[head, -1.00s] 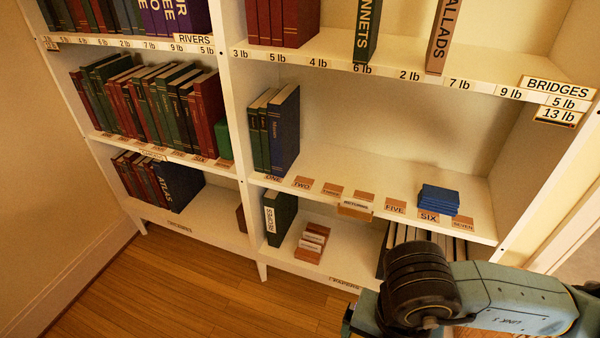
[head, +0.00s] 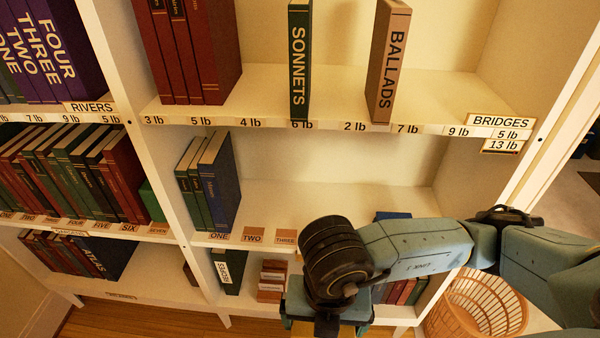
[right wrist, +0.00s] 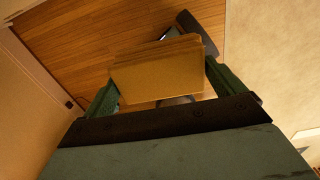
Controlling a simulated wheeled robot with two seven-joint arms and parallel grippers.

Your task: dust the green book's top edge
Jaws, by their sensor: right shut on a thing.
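A dark green book titled SONNETS (head: 299,60) stands upright on the upper shelf of the right bay; its top edge is at or beyond the frame's top. My right gripper shows in the right wrist view (right wrist: 162,80), shut on a flat tan-yellow block (right wrist: 158,72), possibly a duster or sponge. In the head view a yellow bit of this block (head: 327,328) shows at the bottom edge, below and in front of the shelves, well apart from SONNETS. Other green books (head: 198,185) stand on the shelf below. My left gripper is not in view.
A tan BALLADS book (head: 388,60) stands right of SONNETS, with a gap between. Red books (head: 205,50) stand to the left. The upper shelf (head: 440,90) is clear right of BALLADS. A wicker basket (head: 480,305) stands at lower right.

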